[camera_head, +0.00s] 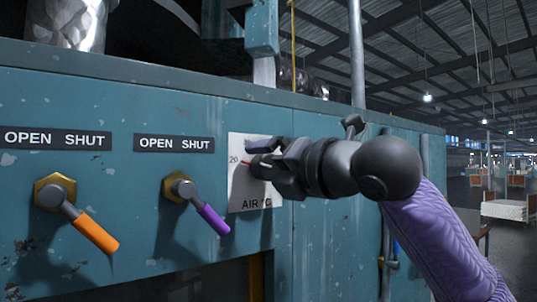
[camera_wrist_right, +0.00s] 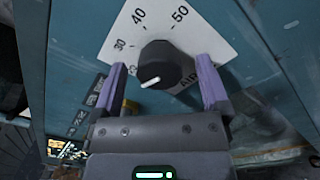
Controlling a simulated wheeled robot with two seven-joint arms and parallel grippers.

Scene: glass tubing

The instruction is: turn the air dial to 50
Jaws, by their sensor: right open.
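The air dial is a black round knob (camera_wrist_right: 166,66) on a white scale plate (camera_wrist_right: 218,35) marked 20, 30, 40 and 50. Its pale pointer line aims at the lower left of the right wrist view, by the low end of the scale near 20. In the head view the plate (camera_head: 243,195) shows the 20 and part of the word AIR; my gripper hides most of the rest. My right gripper (camera_head: 262,155) is open in front of the dial. In the right wrist view its two purple-grey fingers (camera_wrist_right: 160,64) stand on either side of the knob, with gaps visible.
Left of the dial on the teal panel (camera_head: 150,105) are a lever with a purple handle (camera_head: 213,218) and one with an orange handle (camera_head: 97,234), each under an OPEN SHUT label. A vertical pipe (camera_head: 357,55) rises behind my right arm. Open hall lies to the right.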

